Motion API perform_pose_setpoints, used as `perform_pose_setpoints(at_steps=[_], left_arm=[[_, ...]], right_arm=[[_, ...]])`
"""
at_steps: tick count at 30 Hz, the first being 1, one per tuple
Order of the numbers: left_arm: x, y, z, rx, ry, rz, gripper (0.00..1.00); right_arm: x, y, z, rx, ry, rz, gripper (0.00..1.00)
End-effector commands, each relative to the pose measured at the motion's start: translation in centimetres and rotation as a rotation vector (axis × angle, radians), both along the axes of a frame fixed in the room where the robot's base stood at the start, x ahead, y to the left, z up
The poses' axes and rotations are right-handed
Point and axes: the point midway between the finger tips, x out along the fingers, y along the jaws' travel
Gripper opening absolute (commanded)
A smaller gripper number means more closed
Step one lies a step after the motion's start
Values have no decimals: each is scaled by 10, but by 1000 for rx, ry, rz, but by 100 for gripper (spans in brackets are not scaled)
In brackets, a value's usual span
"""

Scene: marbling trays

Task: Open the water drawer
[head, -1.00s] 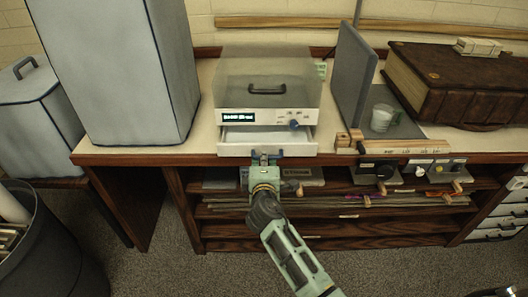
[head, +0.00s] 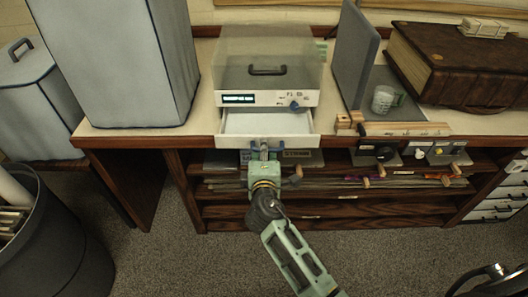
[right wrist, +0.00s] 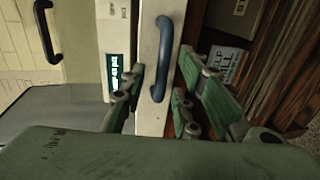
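The water drawer (head: 231,142) is a white drawer under a grey box-shaped unit (head: 230,98) with a clear cover. It stands partly pulled out, and its pale inside shows. My right gripper (head: 264,152) is at the drawer's front. In the right wrist view, the dark blue drawer handle (right wrist: 165,48) lies between the spread fingers of my right gripper (right wrist: 159,82), with a visible gap on both sides. The fingers are apart, so the gripper looks open around the handle. My left gripper is not in view.
A tall grey covered block (head: 120,65) stands left of the unit. A grey upright panel (head: 352,65), a cup (head: 382,99) and a thick brown book (head: 450,65) are to the right. A dark bin (head: 55,240) stands at lower left.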

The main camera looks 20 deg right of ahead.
Motion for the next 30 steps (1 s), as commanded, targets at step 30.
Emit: perform_pose_setpoints(at_steps=[30], left_arm=[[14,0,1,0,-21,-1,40]], right_arm=[[-113,32,25,0,0,0,28]])
